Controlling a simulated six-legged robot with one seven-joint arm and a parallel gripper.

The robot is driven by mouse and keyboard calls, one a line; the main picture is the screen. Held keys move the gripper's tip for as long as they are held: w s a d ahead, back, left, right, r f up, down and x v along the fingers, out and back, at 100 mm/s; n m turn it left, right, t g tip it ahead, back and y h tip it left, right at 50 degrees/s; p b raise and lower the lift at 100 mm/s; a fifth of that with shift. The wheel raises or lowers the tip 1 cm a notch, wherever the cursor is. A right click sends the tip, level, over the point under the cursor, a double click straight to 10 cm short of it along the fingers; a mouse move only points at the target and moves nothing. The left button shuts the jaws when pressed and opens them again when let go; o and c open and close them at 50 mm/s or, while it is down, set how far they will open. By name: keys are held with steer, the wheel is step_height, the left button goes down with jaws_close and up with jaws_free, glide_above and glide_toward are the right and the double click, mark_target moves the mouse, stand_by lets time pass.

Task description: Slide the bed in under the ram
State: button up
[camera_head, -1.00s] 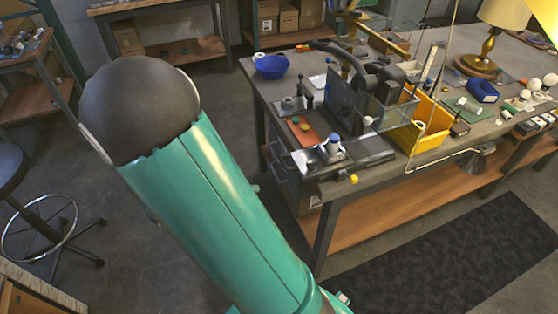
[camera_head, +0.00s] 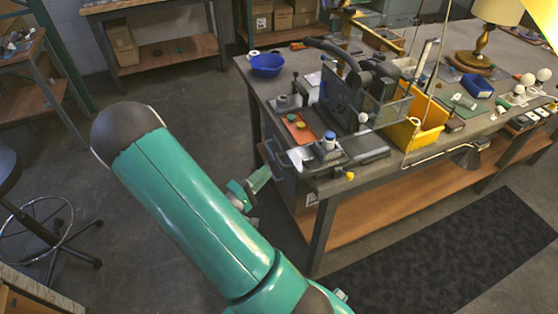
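A dark machine (camera_head: 345,95) with a grey upright plate and a curved black handle stands on the near left part of the workbench. I take it for the press; its ram cannot be made out. A flat dark plate (camera_head: 365,148) lies in front of it at the bench's front edge, and may be the bed. A blue-topped piece (camera_head: 328,143) stands upright at its left end. A yellow knob (camera_head: 350,176) sticks out below the plate.
An orange tray (camera_head: 297,128) with small round parts lies left of the plate. A blue bowl (camera_head: 267,65) sits at the bench's far left corner, a yellow bin (camera_head: 418,128) to the right. A stool (camera_head: 35,215) stands left. Floor between is clear.

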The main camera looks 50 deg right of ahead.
mark_target(279, 159)
steer(key=x, duration=0.7)
steer(key=shift+d, duration=0.15)
jaws_close()
